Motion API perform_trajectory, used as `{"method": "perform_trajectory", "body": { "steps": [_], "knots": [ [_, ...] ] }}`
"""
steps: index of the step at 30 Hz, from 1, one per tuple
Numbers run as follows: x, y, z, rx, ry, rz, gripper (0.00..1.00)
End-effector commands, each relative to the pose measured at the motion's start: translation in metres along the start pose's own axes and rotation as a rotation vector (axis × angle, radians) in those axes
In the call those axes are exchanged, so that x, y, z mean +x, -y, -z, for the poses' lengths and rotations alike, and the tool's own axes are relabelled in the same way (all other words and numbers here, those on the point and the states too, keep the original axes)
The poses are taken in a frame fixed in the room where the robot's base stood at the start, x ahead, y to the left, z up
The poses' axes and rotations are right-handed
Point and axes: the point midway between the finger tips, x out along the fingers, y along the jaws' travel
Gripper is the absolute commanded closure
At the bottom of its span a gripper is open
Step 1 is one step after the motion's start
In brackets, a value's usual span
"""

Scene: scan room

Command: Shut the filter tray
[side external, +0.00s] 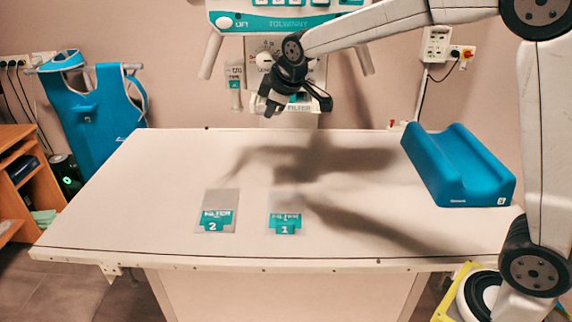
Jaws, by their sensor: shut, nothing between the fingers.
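The filter tray (303,108) is a pale drawer front with a FILTER label, low on the machine head at the back of the table. My dark gripper (271,108) hangs in front of it and hides its left and upper parts. The gripper points down with its fingers shut and empty, at the tray's left side. I cannot tell whether the fingers touch the tray, or how far the tray stands out.
Two grey filter plates with teal labels, number 2 (216,212) and number 1 (285,214), lie on the white table (130,215). A blue grooved cushion (458,165) sits at the right. The machine's control panel (285,18) hangs above. The table's left side is clear.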

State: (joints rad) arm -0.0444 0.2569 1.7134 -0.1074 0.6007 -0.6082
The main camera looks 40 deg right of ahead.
Motion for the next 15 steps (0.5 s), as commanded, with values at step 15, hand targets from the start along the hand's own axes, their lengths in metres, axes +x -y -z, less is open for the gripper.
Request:
{"method": "perform_trajectory", "body": {
  "steps": [15],
  "knots": [
    [-0.019, 0.022, 0.003, -0.003, -0.003, -0.006, 1.00]
  ]
}}
